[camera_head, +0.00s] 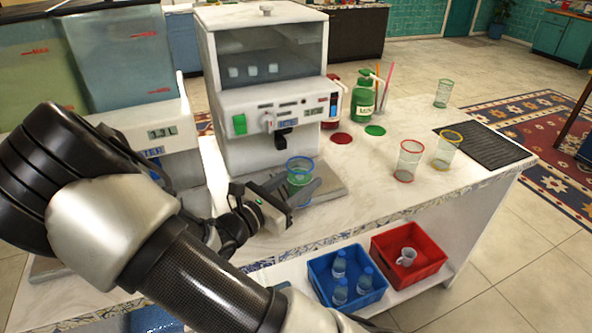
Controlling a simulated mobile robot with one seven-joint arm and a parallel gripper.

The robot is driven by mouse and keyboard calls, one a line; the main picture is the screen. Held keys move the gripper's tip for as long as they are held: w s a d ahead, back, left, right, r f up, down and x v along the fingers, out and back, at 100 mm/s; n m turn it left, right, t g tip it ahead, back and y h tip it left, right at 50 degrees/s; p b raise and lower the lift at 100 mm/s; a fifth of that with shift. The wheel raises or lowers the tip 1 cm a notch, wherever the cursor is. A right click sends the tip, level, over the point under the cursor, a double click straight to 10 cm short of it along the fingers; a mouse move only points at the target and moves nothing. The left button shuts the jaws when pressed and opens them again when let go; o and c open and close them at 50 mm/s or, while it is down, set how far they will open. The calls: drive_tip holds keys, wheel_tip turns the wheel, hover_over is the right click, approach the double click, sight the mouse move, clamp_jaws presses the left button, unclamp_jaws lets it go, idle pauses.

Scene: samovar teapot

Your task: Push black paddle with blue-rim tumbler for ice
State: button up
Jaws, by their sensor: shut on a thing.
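The blue-rim tumbler (299,166) is clear with a blue rim; a green tint shows in its middle. My gripper (301,188) is shut on the tumbler and holds it upright, in front of the white ice machine (265,97). The black paddle (284,138) is on the machine's front, below its ICE label. In the picture the tumbler's rim is just below and right of the paddle. I cannot tell whether they touch. The grey drip tray (335,194) lies below the tumbler. My fingers hide part of the tumbler's lower half.
A red-rim tumbler (408,160), a yellow-rim tumbler (447,150) and a green-rim tumbler (443,93) stand to the right. Red (332,103) and green (364,94) pump bottles stand beside the machine. A water dispenser (160,135) is at left.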

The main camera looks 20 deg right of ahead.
drive_tip(key=shift+s+p, duration=0.65)
drive_tip(key=shift+s, duration=2.5)
drive_tip(key=shift+w+a, duration=0.1)
